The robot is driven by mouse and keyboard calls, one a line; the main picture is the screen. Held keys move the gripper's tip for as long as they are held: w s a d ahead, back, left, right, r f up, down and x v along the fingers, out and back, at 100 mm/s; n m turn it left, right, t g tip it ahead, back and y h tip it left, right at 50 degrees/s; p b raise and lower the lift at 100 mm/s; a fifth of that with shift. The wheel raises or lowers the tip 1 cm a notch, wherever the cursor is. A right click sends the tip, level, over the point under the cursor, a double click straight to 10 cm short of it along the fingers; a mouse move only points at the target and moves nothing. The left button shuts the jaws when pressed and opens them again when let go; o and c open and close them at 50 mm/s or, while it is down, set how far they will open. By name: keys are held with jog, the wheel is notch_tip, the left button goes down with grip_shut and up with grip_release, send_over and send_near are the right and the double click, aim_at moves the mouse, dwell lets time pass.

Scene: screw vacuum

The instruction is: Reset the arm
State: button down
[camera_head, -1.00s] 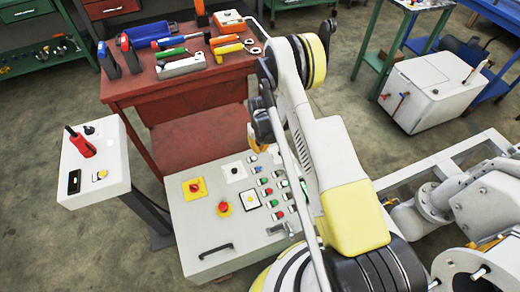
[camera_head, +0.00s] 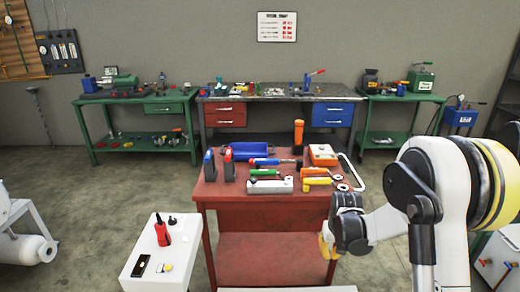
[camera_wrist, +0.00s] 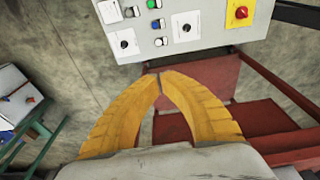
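My gripper (camera_head: 327,243) is at the right front of the red tool table (camera_head: 262,220) in the head view, with its yellow fingers pointing down. In the wrist view my gripper (camera_wrist: 157,76) has its two curved yellow fingers meeting at the tips, with nothing between them. My white arm (camera_head: 440,170) is bent and fills the right side of the head view.
Tools lie on the red table, including an orange upright tool (camera_head: 298,135) and a blue one (camera_head: 248,150). A grey control panel (camera_wrist: 205,22) lies past my fingertips in the wrist view. Workbenches line the wall.

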jog(key=s+a+r+t, duration=0.1)
jog(key=s+r, duration=0.4)
jog(key=r, duration=0.4)
jog(key=s+a+r+t, duration=0.1)
jog(key=s+a+r, duration=0.1)
jog(key=s+r, duration=0.5)
jog(key=s+a+r+t, duration=0.1)
jog(key=s+r, duration=0.2)
jog(key=s, duration=0.4)
jog(key=s+r+t, duration=0.2)
jog(key=s+r, duration=0.2)
jog(key=s, duration=0.2)
jog(key=shift+s+a, duration=0.35)
jog(key=shift+a, duration=0.05)
